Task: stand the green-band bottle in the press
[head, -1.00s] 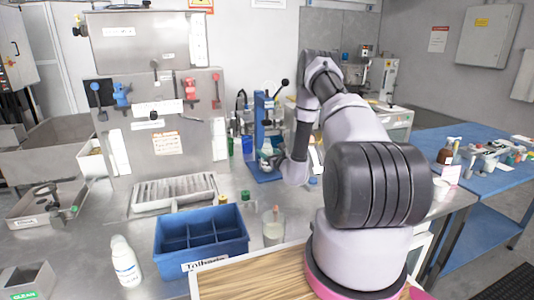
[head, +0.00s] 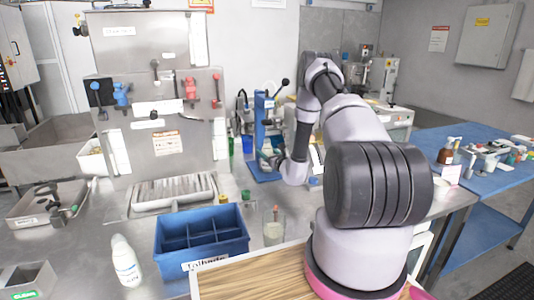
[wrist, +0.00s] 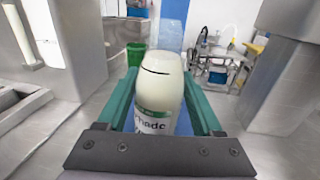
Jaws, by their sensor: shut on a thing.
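The green-band bottle (wrist: 157,88) is white, with a green band and printed label low on its visible side. In the wrist view it is between the green fingers of my gripper (wrist: 160,80), which is shut on it. The blue press (head: 259,105), with a black-knobbed lever, stands on the steel counter in the head view. The bottle and gripper are in front of or beside the press there, small and partly hidden by my arm. I cannot tell whether the bottle's base touches the press.
A blue divided bin (head: 203,245), a glass beaker (head: 273,232) and a white bottle (head: 126,262) stand nearer on the counter. The steel dispenser cabinet (head: 155,60) is left of the press. A green container (wrist: 136,53) shows beyond the gripper.

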